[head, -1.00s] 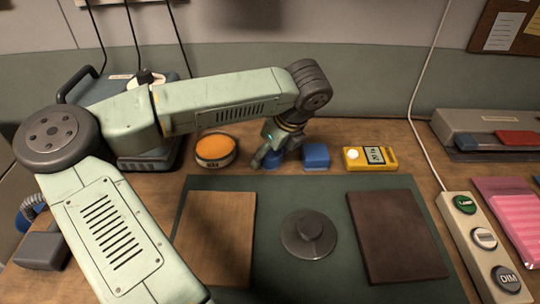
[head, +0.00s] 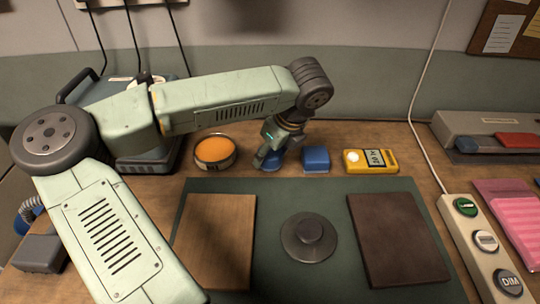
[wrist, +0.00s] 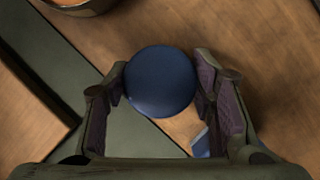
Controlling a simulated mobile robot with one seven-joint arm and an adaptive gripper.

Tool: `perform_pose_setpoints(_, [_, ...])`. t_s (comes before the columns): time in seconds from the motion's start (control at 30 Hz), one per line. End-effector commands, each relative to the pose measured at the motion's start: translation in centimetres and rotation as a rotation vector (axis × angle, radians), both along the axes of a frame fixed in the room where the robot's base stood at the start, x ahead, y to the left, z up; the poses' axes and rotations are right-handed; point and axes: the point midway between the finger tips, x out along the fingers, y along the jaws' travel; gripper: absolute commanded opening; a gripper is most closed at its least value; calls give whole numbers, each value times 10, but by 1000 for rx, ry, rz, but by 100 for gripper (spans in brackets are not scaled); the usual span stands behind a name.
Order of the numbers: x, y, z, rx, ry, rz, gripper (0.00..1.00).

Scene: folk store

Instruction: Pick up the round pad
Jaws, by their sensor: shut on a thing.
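The round pad is a dark blue disc (wrist: 160,82) seen from above between my fingers in the wrist view. My gripper (wrist: 160,92) is shut on it, with a finger against its left and right sides. In the head view my gripper (head: 270,157) is low at the back of the bench, and part of the blue pad (head: 274,168) shows by the fingers. I cannot tell whether the pad is clear of the bench top.
A square blue block (head: 316,159) sits just right of my gripper, with a yellow meter (head: 370,161) beyond it. A tin with orange contents (head: 215,150) stands to the left. The green mat (head: 330,192) in front holds two boards and a round metal piece (head: 309,238).

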Motion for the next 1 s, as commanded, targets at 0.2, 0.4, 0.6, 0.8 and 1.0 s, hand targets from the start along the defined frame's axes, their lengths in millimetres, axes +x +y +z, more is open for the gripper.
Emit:
perform_pose_setpoints(0.2, [1,0,24,1,-5,2,22])
perform_pose_setpoints(0.4, [-37,17,28,1,-2,2,22])
perform_pose_setpoints(0.6, [-86,38,32,1,-3,4,22])
perform_pose_setpoints(0.8, [-125,55,38,2,-2,3,22])
perform_pose_setpoints(1.0, [-144,62,42,-1,-1,1,22])
